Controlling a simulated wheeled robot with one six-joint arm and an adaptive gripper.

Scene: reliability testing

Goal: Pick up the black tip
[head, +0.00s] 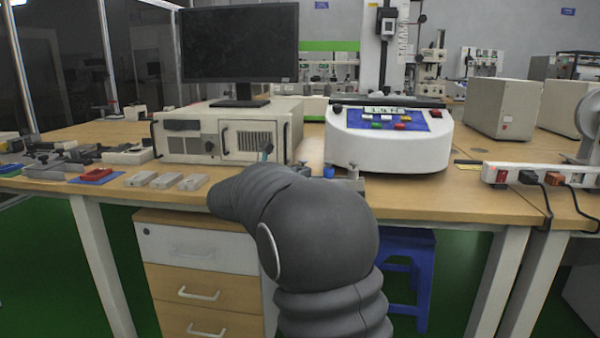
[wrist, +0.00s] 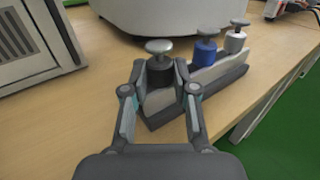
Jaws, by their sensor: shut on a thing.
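The black tip (wrist: 160,76), dark with a silver round top, stands upright at the near left end of a grey holder (wrist: 217,76) in the wrist view. My gripper (wrist: 158,84) has one finger on each side of it and is shut on it. The tip still appears to be at its place in the holder. A blue tip (wrist: 205,53) and a white tip (wrist: 234,42) stand farther along the same holder. In the head view my arm hides the gripper and the black tip; the blue tip (head: 328,171) shows just right of the arm.
A white testing machine (head: 388,150) stands behind the holder, and a beige computer case (head: 228,135) stands to the left. The table's front edge (wrist: 262,108) runs close on the right in the wrist view. Bare tabletop (wrist: 60,125) lies to the left of my gripper.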

